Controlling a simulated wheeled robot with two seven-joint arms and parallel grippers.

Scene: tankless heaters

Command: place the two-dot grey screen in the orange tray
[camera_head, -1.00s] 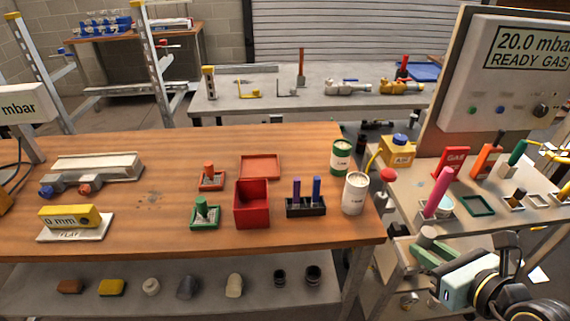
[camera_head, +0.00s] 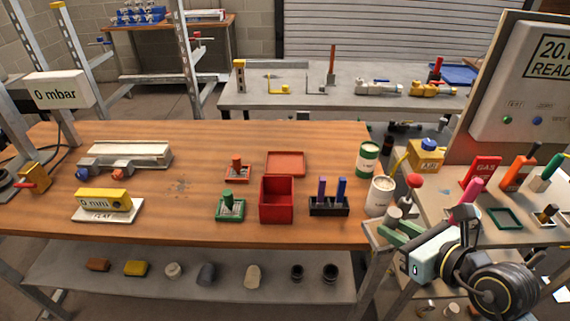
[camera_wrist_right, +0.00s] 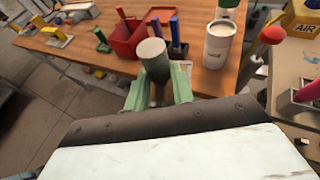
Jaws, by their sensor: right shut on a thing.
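My right gripper (camera_head: 396,227) has green fingers and is shut on a grey cylinder (camera_wrist_right: 152,56), which also shows in the head view (camera_head: 393,214). I take it for the grey screen, but no dots can be made out. It is held upright, off the wooden bench's front right corner. A flat orange-red tray (camera_head: 287,158) lies on the bench behind a red box, to the left of my gripper, and looks empty. A smaller orange-red tray (camera_head: 229,178) left of it holds an orange-handled piece (camera_head: 236,163). My left gripper is out of view.
Between my gripper and the trays stand a white can (camera_head: 380,197), a green-and-white can (camera_head: 367,160), a black holder (camera_head: 329,207) with purple and blue pegs and the red box (camera_head: 277,203). A green tray (camera_head: 230,213) sits left of the box.

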